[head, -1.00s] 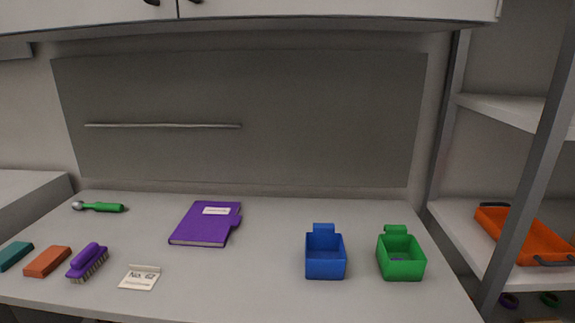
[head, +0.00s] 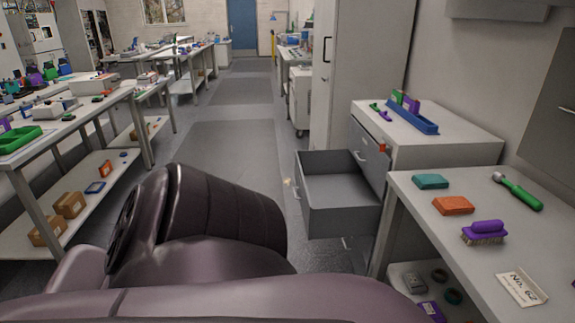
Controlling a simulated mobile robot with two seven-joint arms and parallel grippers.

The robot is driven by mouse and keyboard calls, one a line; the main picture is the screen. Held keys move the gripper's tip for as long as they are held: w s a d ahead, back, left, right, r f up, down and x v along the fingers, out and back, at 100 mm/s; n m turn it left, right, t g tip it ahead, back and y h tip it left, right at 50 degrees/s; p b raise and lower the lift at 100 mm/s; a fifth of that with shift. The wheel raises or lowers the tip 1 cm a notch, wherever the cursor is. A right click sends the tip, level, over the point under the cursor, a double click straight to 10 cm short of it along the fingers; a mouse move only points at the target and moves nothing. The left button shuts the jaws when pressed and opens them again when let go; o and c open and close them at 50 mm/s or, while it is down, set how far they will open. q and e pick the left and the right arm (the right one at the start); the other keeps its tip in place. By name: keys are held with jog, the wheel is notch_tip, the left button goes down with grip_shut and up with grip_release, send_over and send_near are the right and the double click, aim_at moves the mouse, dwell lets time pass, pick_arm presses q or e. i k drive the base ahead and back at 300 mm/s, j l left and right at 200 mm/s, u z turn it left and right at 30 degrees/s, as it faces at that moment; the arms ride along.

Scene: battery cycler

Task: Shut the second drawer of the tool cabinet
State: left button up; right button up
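The tool cabinet (head: 440,150) is a low grey-white cabinet right of centre in the head view, beyond the near workbench. One grey drawer (head: 345,218) stands pulled well out to the left, and its inside looks empty. A shut drawer front (head: 368,150) with a handle shows above it, so the open one appears to be second from the top. The open drawer's handle is partly visible on its left face. My dark arm fills the lower left and middle foreground, apart from the drawer in the picture. Neither gripper shows.
The near workbench (head: 425,205) at right holds a teal block (head: 430,181), an orange block (head: 453,205), a purple brush (head: 485,231) and a green-handled tool (head: 517,191). A blue tray (head: 408,117) sits on the cabinet. Floor (head: 230,150) is clear along the aisle; benches line the left.

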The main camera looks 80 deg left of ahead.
aim_at(337, 200)
jog(key=u, duration=2.45)
jog(key=i, duration=0.5)
jog(key=i+j+z, duration=0.15)
jog(key=i, duration=0.3)
jog(key=i+j, duration=0.1)
jog(key=i, duration=0.4)
jog(key=i+j+z, duration=0.15)
jog(key=i, duration=0.35)
jog(key=i+j, duration=0.15)
jog(key=i, duration=0.3)
jog(key=z, duration=0.05)
